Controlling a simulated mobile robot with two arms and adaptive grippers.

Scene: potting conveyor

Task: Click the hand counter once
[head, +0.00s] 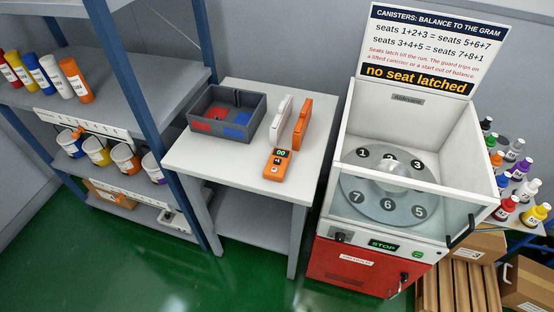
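The hand counter (277,165) looks to be the small orange device lying on the white table (203,157), near its front right. It has a dark display with green digits and a dark button area below. Nothing touches it or covers it. Neither of my grippers shows in the head view.
Behind the counter stand a white upright block (281,119) and an orange one (301,124). A grey divided bin (224,135) sits at the table's back left. A centrifuge-like machine (368,262) stands right, a blue-framed shelf (133,77) left. Green floor (150,280) is clear in front.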

